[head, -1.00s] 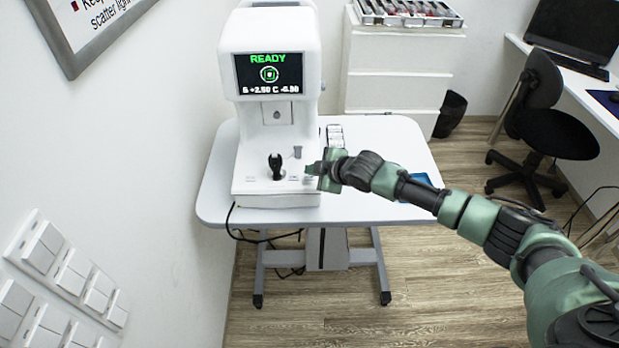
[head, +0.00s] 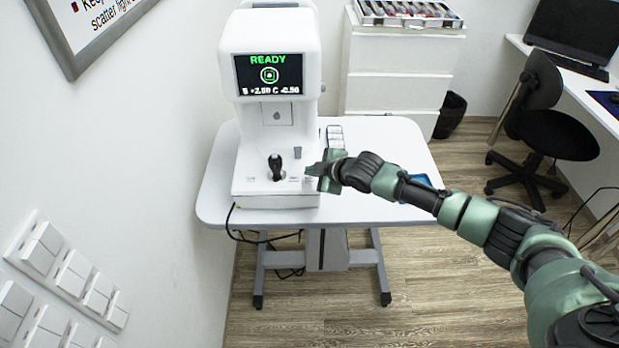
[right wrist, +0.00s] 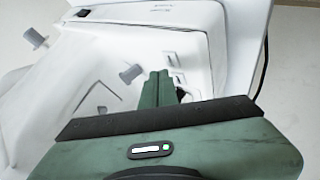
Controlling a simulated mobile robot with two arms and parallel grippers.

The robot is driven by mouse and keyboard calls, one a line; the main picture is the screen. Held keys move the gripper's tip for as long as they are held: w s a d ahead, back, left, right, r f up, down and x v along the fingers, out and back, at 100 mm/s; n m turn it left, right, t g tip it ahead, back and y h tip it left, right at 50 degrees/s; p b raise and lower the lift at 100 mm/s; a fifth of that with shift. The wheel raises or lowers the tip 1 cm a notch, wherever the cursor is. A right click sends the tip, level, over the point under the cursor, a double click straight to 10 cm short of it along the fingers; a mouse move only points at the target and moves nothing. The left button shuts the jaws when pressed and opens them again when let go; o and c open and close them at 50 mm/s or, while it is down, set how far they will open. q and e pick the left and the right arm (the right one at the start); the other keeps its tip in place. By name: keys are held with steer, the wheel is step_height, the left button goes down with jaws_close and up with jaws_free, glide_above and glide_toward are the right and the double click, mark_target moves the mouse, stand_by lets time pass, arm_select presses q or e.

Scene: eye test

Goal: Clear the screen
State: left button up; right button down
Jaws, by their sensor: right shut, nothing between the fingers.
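The white eye-test machine (head: 252,135) stands on a table. Its dark screen (head: 269,75) is lit, with green "READY", a green ring target and a line of small white figures below. On its base are a black joystick (head: 275,167), a grey knob (head: 297,152) and small labelled keys (head: 293,178). My right gripper (head: 310,170) is shut and empty at the right side of the base, close to the keys. In the right wrist view its fingers (right wrist: 157,78) are together beside small keys (right wrist: 174,60); contact cannot be told. My left gripper is not in view.
The white table (head: 385,145) has clear room right of the machine. A blue tray (head: 424,181) lies partly behind my arm. A drawer cabinet (head: 400,75) with a lens case stands behind. A black chair (head: 545,120) and desk are at right; a wall is at left.

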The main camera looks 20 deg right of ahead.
stand_by(0.7)
steer(key=shift+f, duration=0.4)
steer(key=shift+f+b, duration=0.4)
stand_by(0.4)
steer(key=shift+r, duration=0.1)
steer(key=shift+r+p, duration=0.75)
steer(key=shift+p, duration=0.2)
steer(key=r+p, duration=0.5)
steer(key=shift+s+a, duration=0.1)
steer(key=shift+s, duration=0.3)
steer(key=shift+f, duration=0.1)
